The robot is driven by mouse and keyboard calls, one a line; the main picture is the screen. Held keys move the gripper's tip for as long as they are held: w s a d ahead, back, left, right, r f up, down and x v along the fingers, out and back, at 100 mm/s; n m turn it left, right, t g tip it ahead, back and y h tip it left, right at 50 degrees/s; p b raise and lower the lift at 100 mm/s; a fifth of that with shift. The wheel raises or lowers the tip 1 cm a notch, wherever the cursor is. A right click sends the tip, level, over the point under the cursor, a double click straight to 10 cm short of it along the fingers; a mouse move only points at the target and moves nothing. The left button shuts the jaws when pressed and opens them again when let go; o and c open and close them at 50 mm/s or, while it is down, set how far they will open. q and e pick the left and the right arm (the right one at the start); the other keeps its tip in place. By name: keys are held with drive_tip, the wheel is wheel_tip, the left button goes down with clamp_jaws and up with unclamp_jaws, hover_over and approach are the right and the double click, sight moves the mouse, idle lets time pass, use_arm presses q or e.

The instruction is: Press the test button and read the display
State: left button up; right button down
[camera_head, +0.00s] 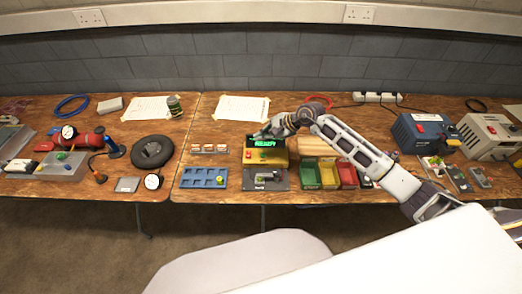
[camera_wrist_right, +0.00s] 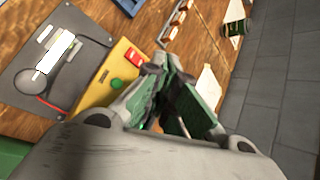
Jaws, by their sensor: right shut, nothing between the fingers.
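The yellow tester (camera_head: 276,159) stands on the bench at mid-picture, with a lit green display (camera_head: 265,143) that seems to read "READY". In the right wrist view its yellow panel (camera_wrist_right: 110,73) carries a red button (camera_wrist_right: 133,58) and a green button (camera_wrist_right: 117,85). My right gripper (camera_head: 262,132) is shut and empty, at the top of the display. I cannot tell whether it touches. It hides part of the tester in the wrist view. My left gripper is out of view.
A grey fixture plate (camera_head: 250,184) lies in front of the tester, a blue tray (camera_head: 190,184) to its left. Green, yellow and red bins (camera_head: 328,174) stand to the right, under my right arm. A paper sheet (camera_head: 240,108) lies behind, near the wall.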

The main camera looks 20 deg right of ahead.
drive_tip(key=shift+r, duration=0.1)
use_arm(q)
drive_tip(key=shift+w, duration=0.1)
use_arm(e)
drive_tip(key=shift+f, duration=0.2)
drive_tip(key=b, duration=0.2)
hover_over(262, 156)
drive_tip(key=shift+s+f, duration=0.15)
drive_tip(key=shift+f, duration=2.8)
drive_tip(key=shift+f+b, duration=0.45)
drive_tip(key=shift+b, duration=0.15)
drive_tip(key=shift+f+b, duration=0.55)
drive_tip(key=shift+f, duration=0.25)
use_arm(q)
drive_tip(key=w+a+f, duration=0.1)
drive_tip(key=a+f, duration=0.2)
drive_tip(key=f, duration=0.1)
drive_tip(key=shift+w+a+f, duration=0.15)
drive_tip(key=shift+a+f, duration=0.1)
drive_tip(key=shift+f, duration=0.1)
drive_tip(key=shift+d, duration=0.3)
